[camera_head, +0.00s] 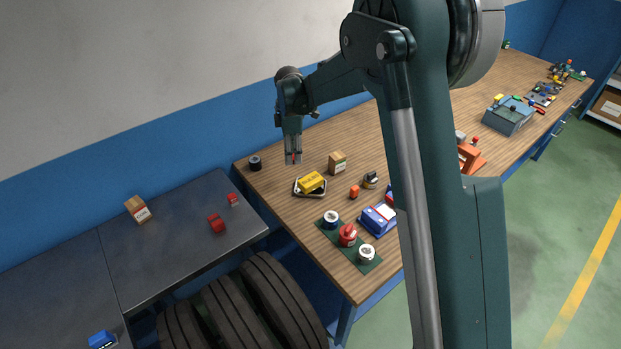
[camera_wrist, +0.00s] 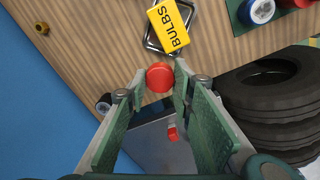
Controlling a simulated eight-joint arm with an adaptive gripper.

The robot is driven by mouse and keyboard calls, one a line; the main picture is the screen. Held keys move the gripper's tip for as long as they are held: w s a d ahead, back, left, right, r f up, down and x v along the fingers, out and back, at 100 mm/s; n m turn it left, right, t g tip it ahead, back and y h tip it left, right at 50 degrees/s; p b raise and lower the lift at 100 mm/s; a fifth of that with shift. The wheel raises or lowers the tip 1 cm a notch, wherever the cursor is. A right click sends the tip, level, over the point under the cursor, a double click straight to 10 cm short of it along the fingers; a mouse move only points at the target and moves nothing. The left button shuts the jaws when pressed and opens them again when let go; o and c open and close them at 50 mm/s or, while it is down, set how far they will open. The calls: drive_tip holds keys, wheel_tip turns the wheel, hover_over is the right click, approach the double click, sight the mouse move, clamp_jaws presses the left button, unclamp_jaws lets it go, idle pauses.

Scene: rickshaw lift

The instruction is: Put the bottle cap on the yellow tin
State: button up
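The yellow tin (camera_head: 311,181), a flat box marked "BULBS", lies on a small dark tray with a pale rim (camera_head: 298,193) on the wooden bench. The tin (camera_wrist: 169,26) also shows at the top of the wrist view. My gripper (camera_head: 293,157) hangs pointing down above the bench, behind and a little left of the tin in the head view. A round red bottle cap (camera_wrist: 160,77) sits between its fingertips, which appear shut on it. The cap is clear of the tin. In the head view only a bit of red shows between the fingers.
A black can (camera_head: 255,164) stands left of my gripper, and a cardboard box (camera_head: 337,163) stands to the right. A green mat (camera_head: 349,252) with several cans lies nearer the front. A grey bench (camera_head: 180,235) with red items is at left, above tyres (camera_head: 262,300).

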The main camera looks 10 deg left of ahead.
drive_tip(key=d, duration=0.6)
drive_tip(key=shift+w+d+r, duration=0.25)
drive_tip(key=shift+d+r, duration=0.05)
drive_tip(key=shift+r, duration=0.1)
drive_tip(key=shift+f, duration=0.1)
hover_over(310, 179)
drive_tip(key=shift+f+p, duration=0.35)
drive_tip(key=shift+f, duration=2.65)
drive_tip(key=shift+f, duration=1.9)
drive_tip(key=shift+f, duration=0.2)
drive_tip(key=o, duration=0.7)
drive_tip(key=shift+c, duration=0.2)
